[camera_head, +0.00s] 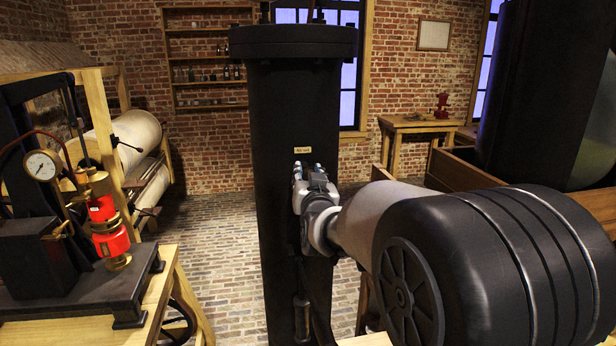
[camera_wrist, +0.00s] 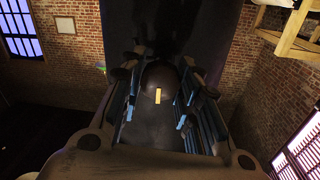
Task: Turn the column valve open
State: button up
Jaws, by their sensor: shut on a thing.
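The black column (camera_head: 285,110) stands upright in the middle of the head view, with a flanged cap on top and a small brass plate (camera_head: 302,150) on its front. My gripper (camera_head: 308,172) is at the column's front, just below that plate. In the wrist view, my gripper (camera_wrist: 160,88) has its fingers on both sides of a dark rounded valve knob (camera_wrist: 157,75) and is shut on it. A short yellow mark (camera_wrist: 158,96) on the knob points roughly up and down in the picture. In the head view my gripper hides the valve.
A wooden bench (camera_head: 165,290) with a black press, a gauge (camera_head: 41,165) and red fittings (camera_head: 110,238) stands at left. A large dark vessel (camera_head: 540,90) and a wooden trough (camera_head: 462,172) are at right. Brick floor lies open behind the column.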

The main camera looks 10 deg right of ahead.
jog(key=shift+f+n+b, duration=0.1)
jog(key=shift+n+b, duration=0.3)
jog(key=n+b, duration=0.2)
jog(key=n, duration=0.1)
jog(key=n+b, duration=0.2)
jog(key=n, duration=0.3)
jog(key=shift+n+t+b, duration=0.3)
jog(key=n+b, duration=0.2)
jog(key=n, duration=0.3)
jog(key=shift+a+f+n+y+b, duration=0.1)
jog(key=shift+n+y+b, duration=0.2)
jog(key=shift+y, duration=0.1)
jog(key=shift+n+b, duration=0.8)
jog(key=shift+n, duration=1)
jog(key=o, duration=1.1)
